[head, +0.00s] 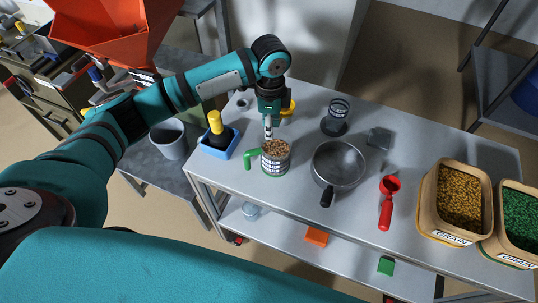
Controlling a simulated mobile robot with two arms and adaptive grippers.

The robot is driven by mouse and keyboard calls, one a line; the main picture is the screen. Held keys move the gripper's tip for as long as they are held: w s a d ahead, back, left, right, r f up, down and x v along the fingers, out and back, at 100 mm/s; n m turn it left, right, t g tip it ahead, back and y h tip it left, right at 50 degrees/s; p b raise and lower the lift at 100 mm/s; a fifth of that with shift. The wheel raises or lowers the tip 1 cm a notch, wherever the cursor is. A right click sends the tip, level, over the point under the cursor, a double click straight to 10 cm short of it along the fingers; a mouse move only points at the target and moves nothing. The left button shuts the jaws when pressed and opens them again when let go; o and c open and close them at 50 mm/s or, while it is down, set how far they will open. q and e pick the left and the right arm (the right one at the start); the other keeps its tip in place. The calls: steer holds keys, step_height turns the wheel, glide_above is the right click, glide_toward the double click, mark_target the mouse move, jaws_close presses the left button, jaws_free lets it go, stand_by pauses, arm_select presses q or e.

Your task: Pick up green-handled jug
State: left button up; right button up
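The green-handled jug (275,166) stands upright on the grey table, left of the pan. It is a clear measuring jug with pale markings, filled with brown grains or pellets. Its green handle (250,159) points left. My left gripper (268,135) points down at the jug's back left rim. Its fingers look narrow and close together. I cannot tell whether they touch the rim or are shut on it. My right gripper is not in view.
A grey pan (338,163) is right of the jug, with a red scoop (388,203) beyond it. A blue tray (219,151) with a yellow-capped dark bottle (216,128) is at left. A dark cup (337,114) stands behind. Grain bins (441,237) fill the right end.

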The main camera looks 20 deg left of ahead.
mark_target(270, 143)
arm_select(q)
step_height(270, 143, down, 3)
steer(key=shift+f, duration=0.1)
step_height(270, 143, down, 4)
steer(key=shift+w+r+p, duration=0.1)
steer(key=shift+r+p, duration=0.05)
steer(key=shift+p, duration=0.35)
steer(key=shift+f, duration=0.4)
jaws_close()
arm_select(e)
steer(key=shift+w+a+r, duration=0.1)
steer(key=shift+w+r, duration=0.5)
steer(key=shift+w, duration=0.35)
